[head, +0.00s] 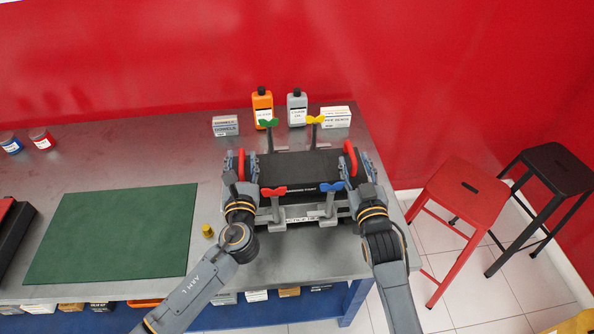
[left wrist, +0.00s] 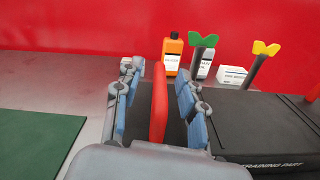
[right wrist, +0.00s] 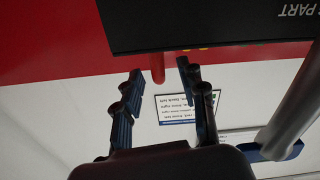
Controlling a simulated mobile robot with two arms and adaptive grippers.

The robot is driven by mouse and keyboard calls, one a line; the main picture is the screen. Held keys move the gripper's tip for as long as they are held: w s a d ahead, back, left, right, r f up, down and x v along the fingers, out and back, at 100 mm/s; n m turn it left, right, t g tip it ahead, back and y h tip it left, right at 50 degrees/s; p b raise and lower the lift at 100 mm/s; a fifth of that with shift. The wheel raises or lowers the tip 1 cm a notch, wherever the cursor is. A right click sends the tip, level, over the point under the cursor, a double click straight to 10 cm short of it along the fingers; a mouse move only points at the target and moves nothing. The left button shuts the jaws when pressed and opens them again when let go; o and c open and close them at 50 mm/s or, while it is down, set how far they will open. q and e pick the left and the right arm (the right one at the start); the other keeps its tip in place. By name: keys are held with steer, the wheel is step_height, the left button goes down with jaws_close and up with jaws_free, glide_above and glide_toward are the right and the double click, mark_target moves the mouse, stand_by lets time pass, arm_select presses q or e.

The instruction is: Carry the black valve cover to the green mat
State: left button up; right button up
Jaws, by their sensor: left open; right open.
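The black valve cover (head: 300,168) sits on a grey stand (head: 300,212) with a red handle at each end. Its left handle (left wrist: 159,105) stands between the fingers of my left gripper (head: 242,172), which is open around it. My right gripper (head: 354,167) is open at the right handle (head: 350,158); in the right wrist view that handle (right wrist: 157,68) shows between the fingertips. Green (head: 268,124), yellow (head: 316,120), red (head: 273,191) and blue (head: 331,187) wing-topped posts stand around the cover. The green mat (head: 115,235) lies flat and empty at the left of the table.
An orange bottle (head: 262,108), a grey bottle (head: 297,108) and small boxes (head: 226,125) stand behind the cover. A small yellow piece (head: 207,231) lies between mat and stand. Jars (head: 41,138) and a black-and-red case (head: 14,240) are at the left. Stools (head: 468,200) stand right of the table.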

arm_select(q)
steer(key=shift+w+a, duration=0.2)
steer(key=shift+w, duration=0.95)
arm_select(e)
steer(key=shift+w+a, duration=0.2)
steer(key=shift+w, duration=0.95)
arm_select(q)
jaws_close()
arm_select(e)
jaws_close()
arm_select(q)
steer(key=shift+r, duration=0.1)
arm_select(e)
steer(key=shift+r, duration=0.1)
